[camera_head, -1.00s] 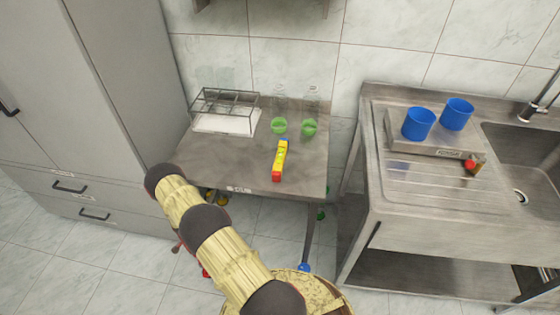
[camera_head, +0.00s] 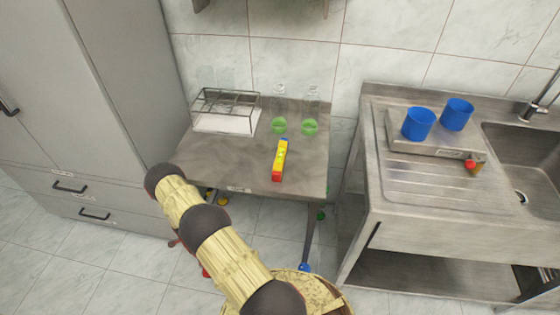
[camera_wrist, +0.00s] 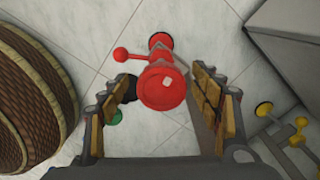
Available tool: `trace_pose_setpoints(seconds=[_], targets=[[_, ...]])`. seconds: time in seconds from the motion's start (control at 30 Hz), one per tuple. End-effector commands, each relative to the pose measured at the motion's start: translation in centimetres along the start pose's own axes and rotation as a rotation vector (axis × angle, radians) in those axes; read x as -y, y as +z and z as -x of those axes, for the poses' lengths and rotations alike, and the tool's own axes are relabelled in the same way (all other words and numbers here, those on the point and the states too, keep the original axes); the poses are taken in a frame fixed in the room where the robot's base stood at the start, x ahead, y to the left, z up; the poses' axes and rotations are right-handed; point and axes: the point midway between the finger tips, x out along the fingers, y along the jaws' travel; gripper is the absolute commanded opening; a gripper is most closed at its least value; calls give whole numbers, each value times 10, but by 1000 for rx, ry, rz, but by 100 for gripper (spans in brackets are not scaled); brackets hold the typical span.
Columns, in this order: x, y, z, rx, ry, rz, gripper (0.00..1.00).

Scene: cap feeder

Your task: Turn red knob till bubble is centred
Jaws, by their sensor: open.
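The red knob (camera_wrist: 163,90) shows in the wrist view as a round red disc with a small pale mark and a red side handle ending in a ball. My gripper (camera_wrist: 162,80) is open, with one finger on each side of the knob; I cannot tell whether either touches it. In the head view, only a bit of red (camera_head: 206,272) shows low beside my arm, and my gripper is hidden. The yellow level (camera_head: 280,160) with a red near end and a blue far end lies on the metal table (camera_head: 225,160). Its bubble is too small to make out.
A wire rack (camera_head: 225,112) and two glass flasks with green (camera_head: 279,125) fittings stand at the table's back. Yellow knobs (camera_wrist: 264,109) lie right in the wrist view. A grey cabinet (camera_head: 80,100) stands left, a sink counter (camera_head: 420,205) right. Open floor (camera_head: 60,265) lies in front.

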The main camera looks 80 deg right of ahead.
Motion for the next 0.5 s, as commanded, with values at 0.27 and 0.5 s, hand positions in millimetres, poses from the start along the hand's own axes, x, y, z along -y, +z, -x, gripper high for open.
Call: trace_pose_setpoints(seconds=[0.27, 0.5], targets=[[1, 0, 8, 0, -1, 0, 64], [1, 0, 35, 0, -2, 0, 64]])
